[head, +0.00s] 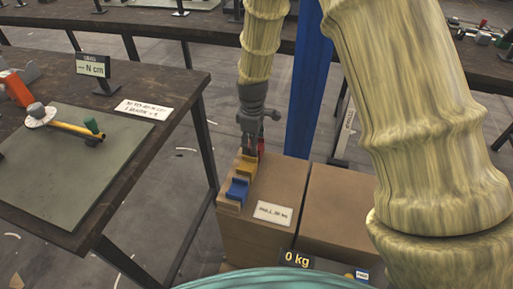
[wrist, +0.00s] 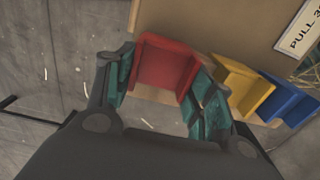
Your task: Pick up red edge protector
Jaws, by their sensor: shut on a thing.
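The red edge protector (wrist: 165,65) is between the fingers of my gripper (wrist: 160,92) in the wrist view. The teal finger pads press on its left and right sides. In the head view the red edge protector (head: 261,147) shows only as a small strip beside my gripper (head: 247,147), mostly hidden by it. My gripper is shut on it at the far end of a row on the brown box. The frames do not clearly show whether it still touches the box.
A yellow edge protector (head: 246,166) and a blue one (head: 238,190) sit beside it on the brown box (head: 250,240), with a white label (head: 272,213). A blue post (head: 305,80) stands behind. A dark workbench (head: 190,90) is on the left.

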